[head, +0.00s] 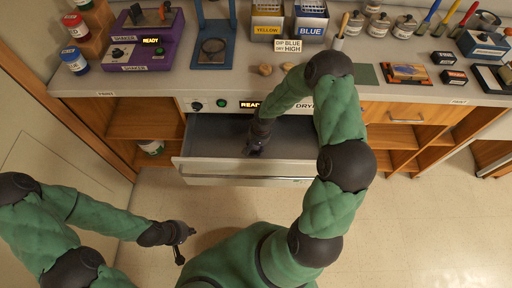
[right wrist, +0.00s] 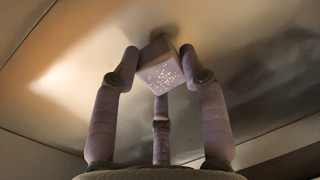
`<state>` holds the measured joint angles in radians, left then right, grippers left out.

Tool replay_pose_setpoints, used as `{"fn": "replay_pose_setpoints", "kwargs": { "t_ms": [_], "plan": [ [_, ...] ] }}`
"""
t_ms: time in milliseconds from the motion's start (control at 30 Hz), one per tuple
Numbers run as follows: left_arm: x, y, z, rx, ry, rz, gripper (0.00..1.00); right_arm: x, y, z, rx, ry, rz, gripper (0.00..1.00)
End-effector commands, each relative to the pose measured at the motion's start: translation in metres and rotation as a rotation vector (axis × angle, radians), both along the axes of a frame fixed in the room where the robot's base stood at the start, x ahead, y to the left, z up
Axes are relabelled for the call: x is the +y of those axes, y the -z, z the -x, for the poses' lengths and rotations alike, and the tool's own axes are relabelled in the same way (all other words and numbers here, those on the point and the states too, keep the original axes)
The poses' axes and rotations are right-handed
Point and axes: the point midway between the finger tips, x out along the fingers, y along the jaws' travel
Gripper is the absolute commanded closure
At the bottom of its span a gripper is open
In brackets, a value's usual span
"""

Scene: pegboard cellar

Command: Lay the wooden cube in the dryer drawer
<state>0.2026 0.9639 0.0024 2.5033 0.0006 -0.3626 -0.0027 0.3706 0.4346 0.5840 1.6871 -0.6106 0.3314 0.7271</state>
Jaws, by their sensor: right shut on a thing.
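The dryer drawer (head: 210,134) is pulled out below the counter, with a pale metal front and a grey inside. My right gripper (head: 254,148) reaches down into it. In the right wrist view, its fingers (right wrist: 160,78) are shut on the wooden cube (right wrist: 162,70), a small block with pale speckles on one face. A smooth, shiny drawer surface lies behind the cube; I cannot tell whether the cube touches it. The cube is hidden in the head view. My left gripper (head: 182,242) is open and empty, low over the floor at left, away from the drawer.
The dryer panel (head: 240,105) sits just above the drawer. The counter holds a purple shaker (head: 145,45), a blue stand (head: 213,40), yellow and blue boxes (head: 310,22), a sign (head: 288,46) and small lumps (head: 266,69). Open shelves flank the drawer; the floor is clear at right.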

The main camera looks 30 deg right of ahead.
Motion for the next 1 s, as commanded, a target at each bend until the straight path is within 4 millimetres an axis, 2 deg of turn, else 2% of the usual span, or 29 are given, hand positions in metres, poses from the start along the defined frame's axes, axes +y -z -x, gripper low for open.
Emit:
{"fn": "replay_pose_setpoints", "kwargs": {
  "t_ms": [367,400,467,867,1000],
  "plan": [
    [0.0,0.004,0.0,0.0,0.0,0.0,1.0,0.0,0.004,-0.001,-0.002,0.0,0.001,0.84],
    [0.0,0.003,0.0,0.0,0.0,0.0,1.0,0.0,0.003,-0.001,-0.002,-0.001,0.001,0.48],
    [0.0,0.003,0.0,0.0,0.0,0.0,1.0,0.0,0.003,-0.001,-0.002,-0.001,0.001,0.33],
    [0.0,0.0,0.0,0.0,0.0,0.0,1.0,0.0,0.0,-0.001,-0.002,-0.001,0.001,0.33],
    [0.0,-0.008,0.0,0.0,0.0,0.0,1.0,-0.003,-0.016,-0.001,-0.006,0.0,0.002,0.33]
  ]
}}
